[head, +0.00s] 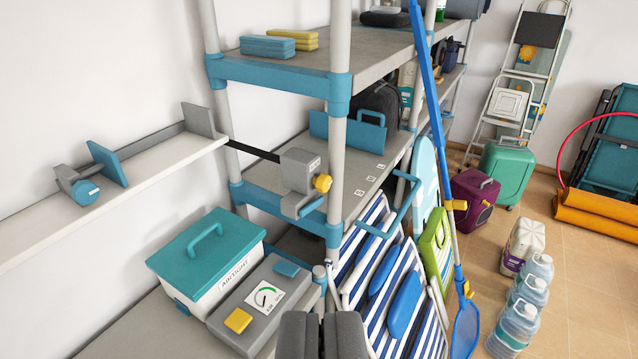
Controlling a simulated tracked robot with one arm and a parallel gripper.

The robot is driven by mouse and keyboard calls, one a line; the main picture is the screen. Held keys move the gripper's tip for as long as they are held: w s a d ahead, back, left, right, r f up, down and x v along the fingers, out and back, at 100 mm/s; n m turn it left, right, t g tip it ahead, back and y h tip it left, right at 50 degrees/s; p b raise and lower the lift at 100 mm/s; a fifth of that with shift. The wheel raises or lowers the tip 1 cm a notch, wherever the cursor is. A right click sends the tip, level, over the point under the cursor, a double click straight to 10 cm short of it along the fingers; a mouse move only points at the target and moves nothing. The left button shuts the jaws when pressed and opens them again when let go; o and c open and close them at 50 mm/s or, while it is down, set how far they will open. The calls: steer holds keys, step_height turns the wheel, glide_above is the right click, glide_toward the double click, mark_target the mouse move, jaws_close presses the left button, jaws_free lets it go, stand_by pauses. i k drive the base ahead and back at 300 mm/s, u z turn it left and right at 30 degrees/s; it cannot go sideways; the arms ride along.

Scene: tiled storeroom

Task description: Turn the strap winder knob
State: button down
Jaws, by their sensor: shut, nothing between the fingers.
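The strap winder (299,170) is a small grey box at the front corner post of the shelving rack, in the middle of the view. Its yellow knob (322,183) sticks out on the right side. A black strap (252,151) runs from the box leftward to the white wall shelf. My gripper (322,325) shows at the bottom edge as two dark fingers side by side. It is shut and empty, below the knob in the picture and apart from it. The lower part of the fingers is cut off by the frame.
A blue bent handle (393,210) stands just right of the knob. A blue-lidded box (207,255) and a grey gauge unit (265,300) sit left of my gripper. Striped folding chairs (395,290) and a long blue pole (424,70) stand right. Open tiled floor (575,300) lies far right.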

mark_target(322, 182)
steer(key=i, duration=0.95)
steer(key=z, duration=0.05)
